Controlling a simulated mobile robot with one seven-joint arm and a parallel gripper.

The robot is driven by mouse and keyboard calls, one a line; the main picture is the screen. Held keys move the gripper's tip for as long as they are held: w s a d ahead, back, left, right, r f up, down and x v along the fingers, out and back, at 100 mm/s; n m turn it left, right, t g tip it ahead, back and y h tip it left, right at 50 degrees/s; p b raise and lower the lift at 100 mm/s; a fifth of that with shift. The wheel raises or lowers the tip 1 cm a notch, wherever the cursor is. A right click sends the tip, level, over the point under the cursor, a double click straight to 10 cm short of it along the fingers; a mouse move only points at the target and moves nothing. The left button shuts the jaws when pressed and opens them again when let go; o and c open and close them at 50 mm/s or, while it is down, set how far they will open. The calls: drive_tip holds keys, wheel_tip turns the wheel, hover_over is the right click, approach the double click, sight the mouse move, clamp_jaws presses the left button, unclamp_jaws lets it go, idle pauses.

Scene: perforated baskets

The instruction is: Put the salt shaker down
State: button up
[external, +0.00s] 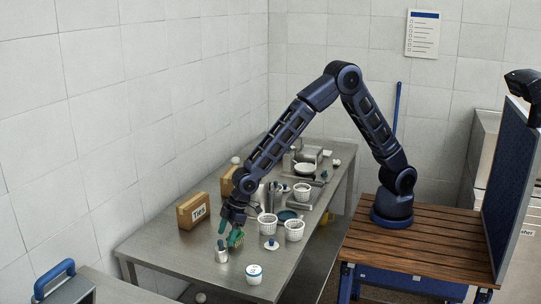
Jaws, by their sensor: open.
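A small silvery cylinder with a dark top, which looks like the salt shaker (221,256), stands upright on the metal table (180,250) near its front left. My gripper (231,236) is open, with its teal fingers pointing down just above and to the right of the shaker. I cannot tell from this view whether a finger touches the shaker's top. Nothing is clearly seen between the fingers.
White perforated baskets (294,231) stand to the right of my gripper. A white tub with blue marks (254,275) and a blue-knobbed white item (271,244) are nearby. A cardboard box labelled "Ties" (194,211) stands by the wall. The front left tabletop is clear.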

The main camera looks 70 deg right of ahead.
drive_tip(key=shift+v, duration=2.35)
drive_tip(key=shift+d+r, duration=0.1)
drive_tip(key=s+d+r+m+h, duration=0.1)
drive_tip(key=s+d+r+m, duration=0.1)
drive_tip(key=d+r, duration=0.65)
drive_tip(key=s+d+r+m+t, duration=0.15)
drive_tip(key=d+r, duration=0.25)
drive_tip(key=d, duration=0.9)
drive_tip(key=s+d+r+m+h, duration=0.1)
drive_tip(key=s+d+r, duration=0.1)
drive_tip(key=d+r, duration=0.6)
drive_tip(key=s+d+m+h, duration=0.1)
drive_tip(key=s+d+m, duration=0.4)
drive_tip(key=s+d, duration=1.8)
drive_tip(key=shift+s+d+h, duration=0.2)
drive_tip(key=shift+s+h, duration=0.1)
drive_tip(key=shift+s, duration=0.05)
drive_tip(key=shift+r+m, duration=0.15)
drive_tip(key=shift+m, duration=0.1)
